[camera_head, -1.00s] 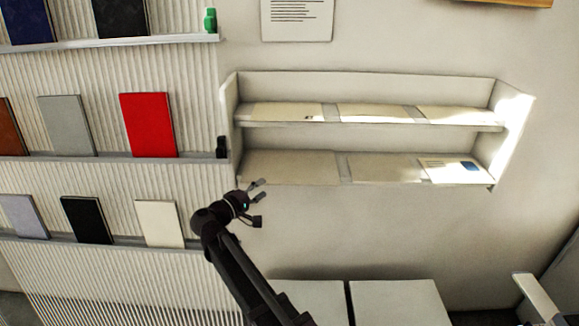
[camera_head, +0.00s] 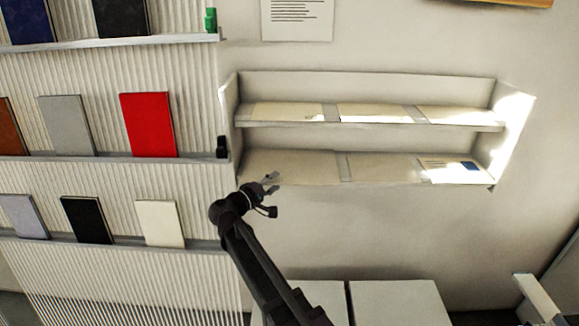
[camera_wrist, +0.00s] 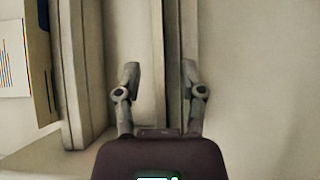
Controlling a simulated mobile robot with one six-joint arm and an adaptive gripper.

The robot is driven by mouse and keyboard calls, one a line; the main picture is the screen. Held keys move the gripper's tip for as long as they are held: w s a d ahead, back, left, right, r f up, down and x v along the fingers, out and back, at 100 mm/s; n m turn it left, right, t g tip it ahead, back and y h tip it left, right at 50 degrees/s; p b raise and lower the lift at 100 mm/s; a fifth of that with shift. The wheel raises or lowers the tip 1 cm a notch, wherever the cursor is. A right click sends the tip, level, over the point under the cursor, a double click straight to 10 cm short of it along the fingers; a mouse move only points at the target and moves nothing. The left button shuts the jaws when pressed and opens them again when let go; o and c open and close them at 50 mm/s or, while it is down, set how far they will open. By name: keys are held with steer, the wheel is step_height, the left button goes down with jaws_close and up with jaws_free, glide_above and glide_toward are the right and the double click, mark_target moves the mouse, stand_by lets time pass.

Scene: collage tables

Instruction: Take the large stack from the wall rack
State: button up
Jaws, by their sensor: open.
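The white wall rack (camera_head: 370,126) has two shelves and hangs on the wall right of centre in the head view. Flat beige paper stacks lie on both shelves. On the lower shelf are a left stack (camera_head: 290,167), a middle stack (camera_head: 384,167) and a right stack with a blue patch (camera_head: 452,168). I cannot tell which is the large one. My gripper (camera_head: 272,194) is open and empty, in front of and just below the left end of the lower shelf. In the wrist view my open fingers (camera_wrist: 160,72) appear on either side of the shelf edge (camera_wrist: 175,50).
A ribbed display wall at the left holds upright books, among them a red one (camera_head: 148,124) and a black one (camera_head: 87,219). White cabinets (camera_head: 398,302) stand below. A printed sheet (camera_head: 297,18) hangs above the rack. The wall under the rack is clear.

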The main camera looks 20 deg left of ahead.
steer(key=shift+c, duration=0.2)
jaws_close()
steer(key=shift+r, duration=0.15)
stand_by(0.4)
step_height(320, 180, up, 4)
steer(key=p, duration=0.3)
steer(key=shift+f+p, duration=0.25)
steer(key=shift+p, duration=0.15)
steer(key=s+d, duration=0.2)
steer(key=s, duration=0.5)
steer(key=s+d+r+p, duration=0.1)
steer(key=s+d, duration=0.2)
steer(key=s, duration=0.5)
steer(key=shift+d, duration=0.15)
steer(key=shift+r, duration=0.1)
